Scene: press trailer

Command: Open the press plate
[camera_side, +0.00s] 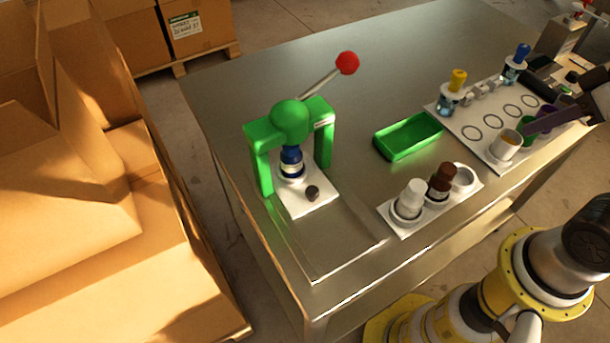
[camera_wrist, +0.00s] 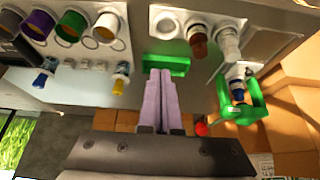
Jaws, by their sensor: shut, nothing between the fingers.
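The green press (camera_side: 290,122) stands at the left part of the metal table on a white base plate (camera_side: 322,201). Its lever, ending in a red ball (camera_side: 347,63), slants up to the right. A blue piece (camera_side: 291,157) sits under the press head, on or over a pale part; I cannot tell whether they touch. In the wrist view the press (camera_wrist: 228,108) is at the right, with the red ball (camera_wrist: 201,129) below it. My gripper (camera_wrist: 161,73) is shut and empty, its pale purple fingers together. It is far right of the press in the side view (camera_side: 528,129).
A green tray (camera_side: 408,137) lies between press and gripper. A rack with white and brown bottles (camera_side: 440,182) stands in front. A white board with circles, cups and droppers (camera_side: 478,112) lies under my gripper's side. Cardboard boxes (camera_side: 90,230) stand left of the table.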

